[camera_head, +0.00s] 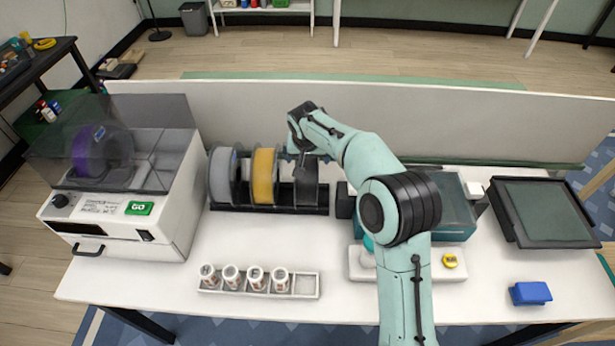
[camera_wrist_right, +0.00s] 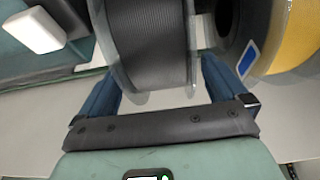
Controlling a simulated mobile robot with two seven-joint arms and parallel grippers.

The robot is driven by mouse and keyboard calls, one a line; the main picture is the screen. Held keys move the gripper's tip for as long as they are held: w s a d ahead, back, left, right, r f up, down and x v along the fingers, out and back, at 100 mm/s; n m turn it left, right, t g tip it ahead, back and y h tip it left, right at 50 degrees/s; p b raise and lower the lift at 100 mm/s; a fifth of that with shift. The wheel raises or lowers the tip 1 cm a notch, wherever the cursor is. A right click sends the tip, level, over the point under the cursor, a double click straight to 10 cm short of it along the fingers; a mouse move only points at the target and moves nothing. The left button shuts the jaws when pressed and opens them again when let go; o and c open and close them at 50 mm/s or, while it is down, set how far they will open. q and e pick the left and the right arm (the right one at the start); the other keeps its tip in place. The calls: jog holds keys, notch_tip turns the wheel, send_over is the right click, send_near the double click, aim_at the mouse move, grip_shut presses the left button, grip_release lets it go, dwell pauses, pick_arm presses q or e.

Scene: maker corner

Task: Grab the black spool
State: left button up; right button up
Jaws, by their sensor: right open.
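The black spool (camera_head: 307,192) stands upright in the right part of the dark rack (camera_head: 268,209), to the right of the yellow spool (camera_head: 263,177) and the grey spool (camera_head: 222,176). My right gripper (camera_head: 301,163) is above the black spool, partly hidden by its own wrist. In the right wrist view, the black spool (camera_wrist_right: 148,40) lies between the two open blue fingers of my right gripper (camera_wrist_right: 163,88), with a gap visible on the finger side. Part of the yellow spool (camera_wrist_right: 298,38) is at the right there. My left gripper is not in view.
A printer-like machine (camera_head: 125,225) with a purple spool (camera_head: 88,150) under its smoky lid stands left. A white tray (camera_head: 305,285) with several small pots is in front. A teal box (camera_head: 455,215), a black-framed tray (camera_head: 520,237) and a blue block (camera_head: 530,293) are right. A low partition (camera_head: 480,125) runs behind.

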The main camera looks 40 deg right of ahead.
grip_shut()
jog(key=shift+r, duration=0.2)
jog(key=shift+r, duration=0.1)
